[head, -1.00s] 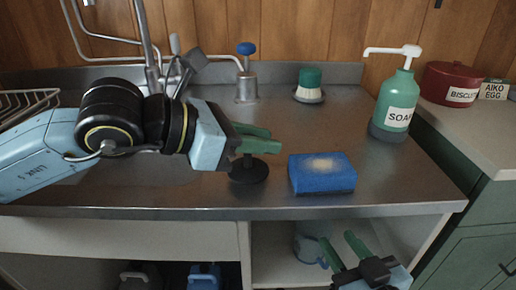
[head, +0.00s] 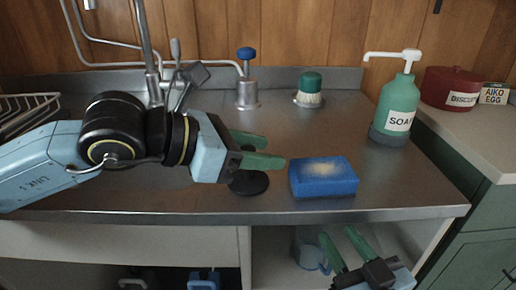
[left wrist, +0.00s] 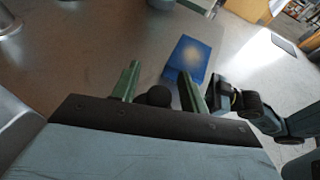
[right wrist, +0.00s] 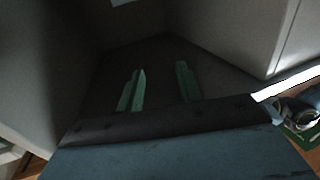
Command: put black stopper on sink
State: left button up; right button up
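The black stopper (head: 249,184) is a flat dark disc low on the steel sink top (head: 400,180), left of the blue sponge. In the left wrist view its dark knob (left wrist: 155,97) shows between my left fingers, with a gap on both sides. My left gripper (head: 264,150) is open just above the stopper and partly covers it in the head view. My left arm hides much of the sink's left part, and I cannot see a drain hole. My right gripper (head: 339,240) is open and empty below the counter's front edge; it also shows in the right wrist view (right wrist: 160,82).
The blue sponge (head: 323,180) lies close right of my left fingers. A green soap bottle (head: 396,105) and a green-topped brush (head: 309,90) stand further back. A blue-knobbed tap (head: 247,85) and pipes rise behind my left arm. Bare steel lies right of the sponge.

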pick_arm(q)
jog(key=shift+r, duration=0.1)
jog(key=p+v, duration=0.2)
jog(key=v, duration=0.9)
jog(key=shift+p, duration=0.3)
jog(key=shift+s+a+r, duration=0.15)
jog(key=shift+s+a, duration=0.1)
jog(key=shift+a, duration=0.15)
pick_arm(e)
jog(key=s+d+f+g+h, duration=0.2)
jog(key=s+d+f+g, duration=0.1)
jog(key=f+g, duration=0.4)
jog(key=shift+s+d+f+h, duration=0.25)
jog(key=shift+s+f, duration=0.4)
jog(key=shift+f, duration=0.9)
jog(key=shift+a, duration=0.1)
